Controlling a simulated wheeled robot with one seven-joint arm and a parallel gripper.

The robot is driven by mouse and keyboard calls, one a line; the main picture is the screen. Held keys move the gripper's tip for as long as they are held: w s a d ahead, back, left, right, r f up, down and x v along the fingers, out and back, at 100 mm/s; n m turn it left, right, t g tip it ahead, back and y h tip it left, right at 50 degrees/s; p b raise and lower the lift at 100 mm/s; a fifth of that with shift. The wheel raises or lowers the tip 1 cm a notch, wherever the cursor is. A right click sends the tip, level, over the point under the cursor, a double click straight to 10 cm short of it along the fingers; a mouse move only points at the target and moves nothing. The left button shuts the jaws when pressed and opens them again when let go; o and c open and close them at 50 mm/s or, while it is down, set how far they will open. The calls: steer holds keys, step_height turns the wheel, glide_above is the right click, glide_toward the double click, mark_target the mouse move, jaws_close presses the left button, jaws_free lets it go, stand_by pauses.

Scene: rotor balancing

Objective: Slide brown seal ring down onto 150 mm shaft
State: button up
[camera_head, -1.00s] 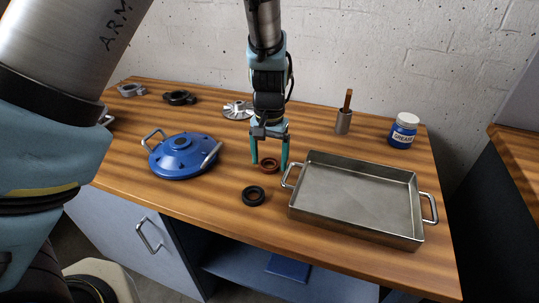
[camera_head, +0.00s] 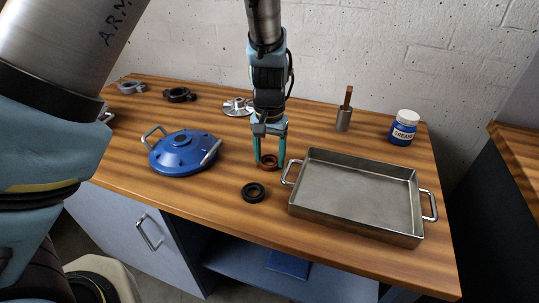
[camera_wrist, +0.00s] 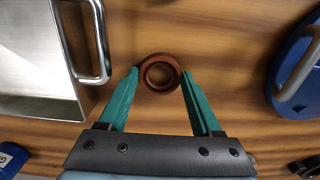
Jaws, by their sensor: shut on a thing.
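My gripper (camera_head: 269,163) points down and is shut on the ring; in the wrist view the gripper (camera_wrist: 161,73) spans the ring's outside. I cannot make out a 150 mm shaft in these views.
A black ring (camera_head: 253,192) lies in front of the gripper. A blue lidded housing (camera_head: 183,160) with handles stands left; a silver finned part (camera_head: 238,106) is behind. The metal tray (camera_head: 352,238) is close on the right.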

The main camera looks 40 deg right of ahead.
steer(key=shift+r+p, duration=2.55)
steer(key=shift+r, duration=0.45)
